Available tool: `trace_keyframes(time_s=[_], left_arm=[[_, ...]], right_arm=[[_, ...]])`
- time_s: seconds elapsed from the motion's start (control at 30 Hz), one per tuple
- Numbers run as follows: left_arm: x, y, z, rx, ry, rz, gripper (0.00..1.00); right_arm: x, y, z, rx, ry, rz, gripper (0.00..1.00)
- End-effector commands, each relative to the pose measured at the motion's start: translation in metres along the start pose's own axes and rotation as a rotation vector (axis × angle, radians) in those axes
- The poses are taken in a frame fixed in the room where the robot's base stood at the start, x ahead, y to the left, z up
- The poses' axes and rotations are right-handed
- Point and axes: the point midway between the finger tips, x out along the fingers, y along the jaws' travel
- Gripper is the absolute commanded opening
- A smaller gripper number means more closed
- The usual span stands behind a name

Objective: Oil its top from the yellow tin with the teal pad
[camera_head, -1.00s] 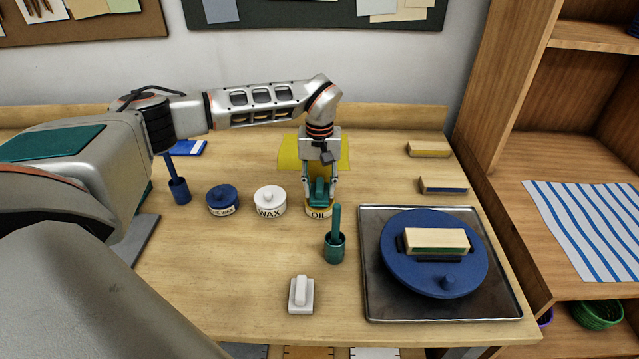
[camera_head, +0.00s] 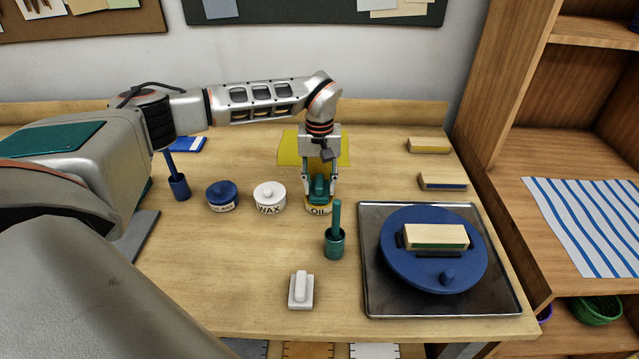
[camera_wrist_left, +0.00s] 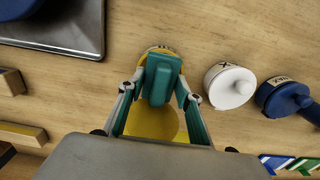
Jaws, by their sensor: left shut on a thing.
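My left gripper (camera_head: 319,185) is shut on the teal pad (camera_wrist_left: 160,84) by its upright grip. The pad is at the top of the yellow tin (camera_head: 318,209) marked OIL, whose rim also shows behind the pad in the left wrist view. I cannot tell whether the pad touches the oil. A cream block (camera_head: 436,236) with a green lower edge sits in a dark holder on the blue turntable (camera_head: 400,272). My right gripper is not in view.
A metal tray (camera_head: 376,301) holds the turntable. A white WAX pot (camera_head: 269,197) and a blue pot (camera_head: 221,196) stand left of the tin. A teal cup with a stick (camera_head: 335,243) and a white pad (camera_head: 301,290) are nearer the front. A yellow sheet (camera_head: 289,149) is behind the gripper.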

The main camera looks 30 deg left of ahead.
Motion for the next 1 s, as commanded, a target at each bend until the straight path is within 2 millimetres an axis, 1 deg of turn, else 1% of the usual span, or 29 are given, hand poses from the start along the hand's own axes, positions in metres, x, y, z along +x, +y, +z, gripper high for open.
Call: trace_keyframes(time_s=[0.47, 1.0], left_arm=[[0.0054, 0.0001, 0.0001, 0.000, 0.000, 0.000, 0.17], [0.0070, 0.0000, 0.0000, 0.000, 0.000, 0.000, 0.17]], right_arm=[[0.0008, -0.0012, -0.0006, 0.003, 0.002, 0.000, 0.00], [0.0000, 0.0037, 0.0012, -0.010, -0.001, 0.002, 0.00]])
